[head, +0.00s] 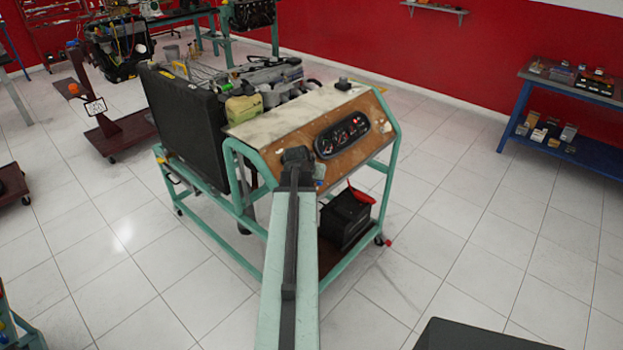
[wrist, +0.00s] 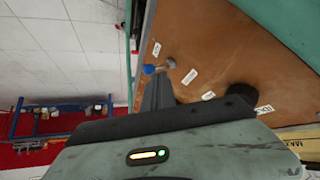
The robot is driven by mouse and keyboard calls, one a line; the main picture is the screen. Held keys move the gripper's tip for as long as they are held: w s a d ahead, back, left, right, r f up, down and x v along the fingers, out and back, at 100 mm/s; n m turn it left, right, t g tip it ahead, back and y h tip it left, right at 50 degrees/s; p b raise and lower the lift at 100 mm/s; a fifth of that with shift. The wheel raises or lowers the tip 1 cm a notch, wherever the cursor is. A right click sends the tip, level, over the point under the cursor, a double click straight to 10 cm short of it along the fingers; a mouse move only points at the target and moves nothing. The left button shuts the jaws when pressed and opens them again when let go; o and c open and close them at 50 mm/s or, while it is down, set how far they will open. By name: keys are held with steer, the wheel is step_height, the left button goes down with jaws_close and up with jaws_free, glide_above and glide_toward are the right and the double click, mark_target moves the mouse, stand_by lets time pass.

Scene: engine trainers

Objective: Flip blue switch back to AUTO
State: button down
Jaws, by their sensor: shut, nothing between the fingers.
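The blue switch (wrist: 150,69) shows in the wrist view as a blue-tipped lever with a metal shaft, standing out from the brown wooden panel (wrist: 215,55). Small white labels (wrist: 190,77) are stuck around it, but their words are too small to read surely. My gripper (wrist: 160,78) is shut and empty, with its fingertips just below the lever in the picture. I cannot tell whether they touch it.
A gauge cluster (head: 342,134) sits on the panel to the right of my gripper. The green frame (head: 232,160) carries the engine and a black radiator (head: 182,112). A battery (head: 345,215) stands below. A blue shelf (head: 575,85) is far right.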

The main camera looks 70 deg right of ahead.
steer(key=shift+w+d+r, duration=0.1)
steer(key=shift+w+d, duration=0.2)
steer(key=shift+w, duration=0.35)
